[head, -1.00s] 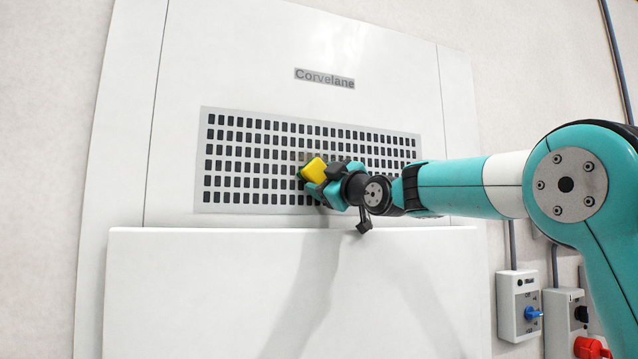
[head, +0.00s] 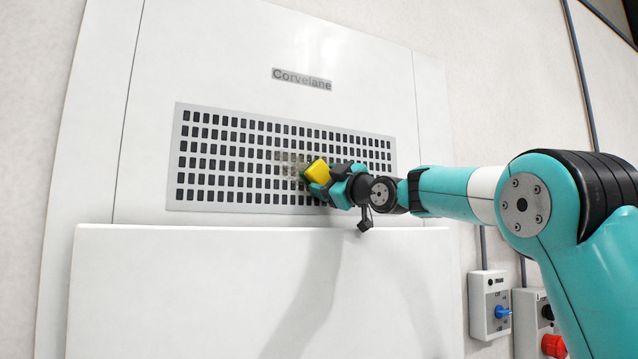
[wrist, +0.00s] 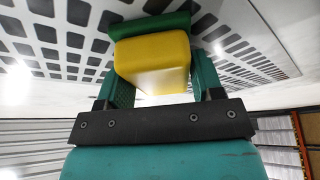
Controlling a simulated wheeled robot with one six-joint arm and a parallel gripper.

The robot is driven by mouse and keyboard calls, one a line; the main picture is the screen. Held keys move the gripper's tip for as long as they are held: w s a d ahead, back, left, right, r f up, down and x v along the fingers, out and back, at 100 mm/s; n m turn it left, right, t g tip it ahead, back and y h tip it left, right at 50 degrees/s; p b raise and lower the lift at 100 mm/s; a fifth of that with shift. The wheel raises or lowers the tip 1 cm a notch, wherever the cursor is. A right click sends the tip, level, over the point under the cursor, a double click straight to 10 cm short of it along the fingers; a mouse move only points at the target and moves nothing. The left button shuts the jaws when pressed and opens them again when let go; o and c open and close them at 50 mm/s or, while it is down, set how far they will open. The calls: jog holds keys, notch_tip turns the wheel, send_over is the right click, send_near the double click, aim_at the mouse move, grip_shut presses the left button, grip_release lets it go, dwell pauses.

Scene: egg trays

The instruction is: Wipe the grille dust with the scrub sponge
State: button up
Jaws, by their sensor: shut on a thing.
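The scrub sponge (head: 318,172) is yellow with a green scrub side. My gripper (head: 328,182) is shut on it. In the wrist view the sponge (wrist: 153,62) sits between the two teal fingers, its green side toward the grille. The grille (head: 225,160) is a light grey panel with rows of dark slots. The green side is at or very close to the grille face; I cannot tell whether it touches. A brownish patch of grille dust (head: 288,160) shows on the slots just left of the sponge. Part of the patch may be hidden behind the sponge and gripper.
The grille is set in a white cabinet labelled Corvelane (head: 301,79). A white panel (head: 250,290) juts out below the grille. At the lower right are a wall box with a blue knob (head: 490,305) and a red plug or knob (head: 553,346). Space before the grille's left is free.

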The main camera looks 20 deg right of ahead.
aim_at(328, 166)
jog(key=shift+d+f, duration=0.1)
jog(key=shift+d, duration=2)
jog(key=shift+r+p, duration=0.3)
jog(key=shift+r, duration=0.55)
jog(key=shift+a+f+b, duration=0.15)
jog(key=shift+a+b, duration=1.25)
jog(key=shift+a, duration=1.75)
jog(key=shift+a+b, duration=1)
jog(key=shift+a, duration=4.65)
jog(key=shift+w+r+p, duration=0.1)
jog(key=shift+r+p, duration=0.75)
jog(key=shift+r, duration=0.15)
jog(key=shift+d+f+b, duration=0.15)
jog(key=shift+d+b, duration=0.25)
jog(key=shift+d, duration=4.9)
jog(key=shift+d+p, duration=0.35)
jog(key=shift+d, duration=1.2)
jog(key=shift+d+p, duration=0.3)
jog(key=shift+d, duration=1.7)
